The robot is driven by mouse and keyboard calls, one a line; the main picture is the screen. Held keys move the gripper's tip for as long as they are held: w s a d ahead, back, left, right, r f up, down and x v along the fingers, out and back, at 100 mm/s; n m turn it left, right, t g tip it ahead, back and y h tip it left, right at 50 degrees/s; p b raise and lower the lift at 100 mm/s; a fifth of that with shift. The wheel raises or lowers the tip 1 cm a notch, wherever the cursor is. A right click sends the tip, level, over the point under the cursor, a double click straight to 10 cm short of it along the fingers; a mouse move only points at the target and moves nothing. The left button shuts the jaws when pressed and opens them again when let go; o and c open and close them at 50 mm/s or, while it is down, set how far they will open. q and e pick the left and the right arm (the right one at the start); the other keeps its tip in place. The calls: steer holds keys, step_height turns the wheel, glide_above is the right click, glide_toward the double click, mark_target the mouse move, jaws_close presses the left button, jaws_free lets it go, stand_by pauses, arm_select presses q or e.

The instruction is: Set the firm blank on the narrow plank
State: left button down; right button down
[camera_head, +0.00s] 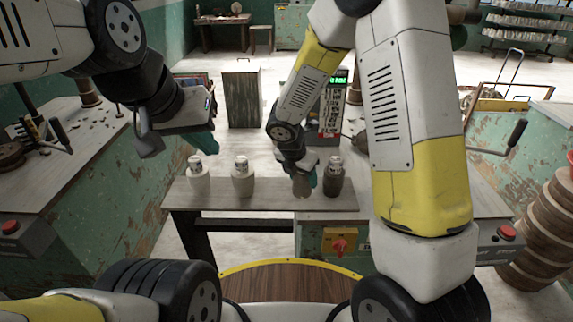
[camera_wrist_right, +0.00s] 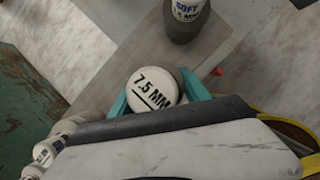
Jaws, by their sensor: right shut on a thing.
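My right gripper (camera_head: 303,178) is shut on a pale blank (camera_head: 301,188) at the narrow grey bench top (camera_head: 270,201). In the right wrist view, the held blank's round white top (camera_wrist_right: 152,90) reads "7.5 MM" between the teal fingers of my right gripper (camera_wrist_right: 158,98); no firm or soft word shows. I cannot tell whether its base touches the bench. Just to its right stands a dark grey blank (camera_head: 333,182), labelled "SOFT" in the wrist view (camera_wrist_right: 185,18). My left gripper (camera_head: 178,138) hangs above the bench's left end; its jaw opening is unclear.
Two white blanks (camera_head: 199,182) (camera_head: 242,182) stand upright on the left half of the bench. A stack of brown discs (camera_head: 540,235) stands at right. The bench between the white blanks is clear.

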steer(key=w+a, duration=0.2)
steer(key=w, duration=0.1)
steer(key=w+a, duration=0.2)
steer(key=shift+w+a+f, duration=0.1)
steer(key=shift+f, duration=1.95)
steer(key=shift+f, duration=0.1)
steer(key=c, duration=0.5)
jaws_free()
